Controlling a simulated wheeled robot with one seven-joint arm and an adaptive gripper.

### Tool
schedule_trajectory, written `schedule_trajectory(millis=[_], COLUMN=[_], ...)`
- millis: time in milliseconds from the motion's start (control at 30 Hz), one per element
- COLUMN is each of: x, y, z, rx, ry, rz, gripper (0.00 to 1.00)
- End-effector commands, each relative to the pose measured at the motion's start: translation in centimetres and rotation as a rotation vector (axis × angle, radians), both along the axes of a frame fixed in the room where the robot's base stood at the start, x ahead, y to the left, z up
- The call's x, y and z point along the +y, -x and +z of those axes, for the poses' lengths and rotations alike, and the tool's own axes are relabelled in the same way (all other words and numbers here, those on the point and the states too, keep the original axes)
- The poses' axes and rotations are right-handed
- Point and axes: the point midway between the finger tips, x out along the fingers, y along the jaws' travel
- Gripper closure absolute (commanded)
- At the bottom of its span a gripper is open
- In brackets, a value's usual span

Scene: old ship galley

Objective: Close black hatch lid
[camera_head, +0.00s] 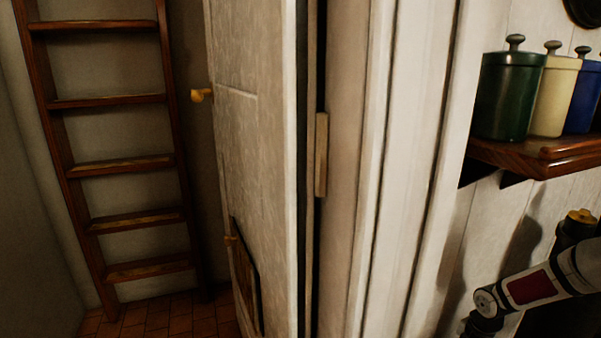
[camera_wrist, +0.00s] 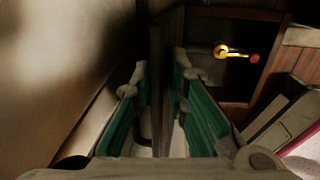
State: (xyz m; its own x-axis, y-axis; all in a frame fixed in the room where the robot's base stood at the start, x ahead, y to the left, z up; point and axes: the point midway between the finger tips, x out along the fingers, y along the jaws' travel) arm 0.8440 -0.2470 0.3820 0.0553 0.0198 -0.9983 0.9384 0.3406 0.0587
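In the wrist view my gripper (camera_wrist: 160,75) shows two fingers with teal inner pads, spread apart. A dark, thin upright panel (camera_wrist: 166,25) stands edge-on between them and looks like the black hatch lid. The right finger is close to it; I cannot tell whether either finger touches it. Right of the panel is a dark recess with a wooden frame (camera_wrist: 250,14), so the lid seems to stand open. My gripper is not visible in the head view, and I cannot make out the lid there.
A yellow handle with a red end (camera_wrist: 236,54) is in the recess. The head view shows a pale door (camera_head: 255,130) with brass knobs, a wooden ladder (camera_head: 120,167) at left, and a shelf (camera_head: 530,152) with green, cream and blue canisters at right.

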Motion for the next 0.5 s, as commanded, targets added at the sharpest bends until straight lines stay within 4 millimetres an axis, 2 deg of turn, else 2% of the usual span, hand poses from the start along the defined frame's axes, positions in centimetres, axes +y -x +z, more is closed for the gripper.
schedule_trajectory(millis=[333, 500], x=[0.0, -0.8], y=[0.0, 2.0], z=[0.0, -0.1], rx=[-0.005, -0.065], ry=[-0.002, -0.024], rz=[0.000, -0.003], gripper=[1.00, 1.00])
